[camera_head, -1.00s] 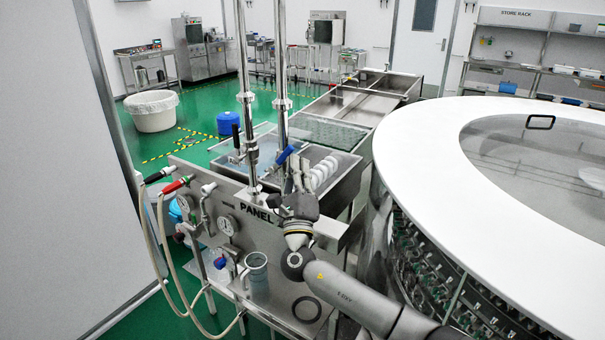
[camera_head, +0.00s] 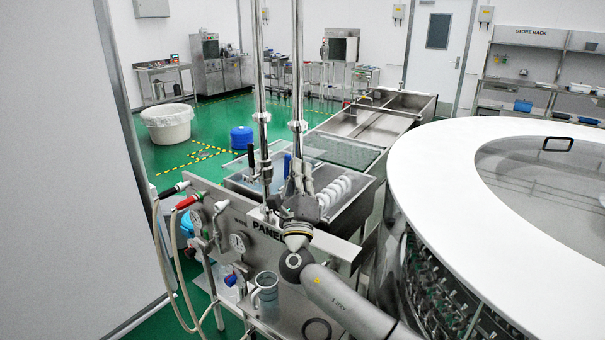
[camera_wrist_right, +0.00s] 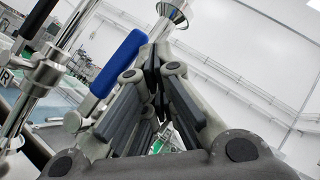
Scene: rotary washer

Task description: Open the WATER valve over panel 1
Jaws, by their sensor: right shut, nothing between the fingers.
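Two upright steel pipes rise over the panel marked PANEL (camera_head: 268,228), whose number is hidden. The right pipe (camera_head: 298,90) carries a blue lever handle (camera_head: 287,165); the left pipe (camera_head: 259,70) carries a black one (camera_head: 251,157). No WATER label is readable. The blue handle stands nearly upright, roughly along its pipe. My right gripper (camera_head: 299,186) is just right of it, fingers pointing up. In the right wrist view, the blue handle (camera_wrist_right: 118,62) is left of the closed, empty fingertips (camera_wrist_right: 157,62); contact cannot be told. My left gripper is out of view.
A steel sink (camera_head: 330,212) with white coiled parts lies behind the panel. Gauges, hoses and a grey jug (camera_head: 266,290) are at the front left. The large white rotary washer top (camera_head: 440,190) fills the right side. A grey wall stands at left.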

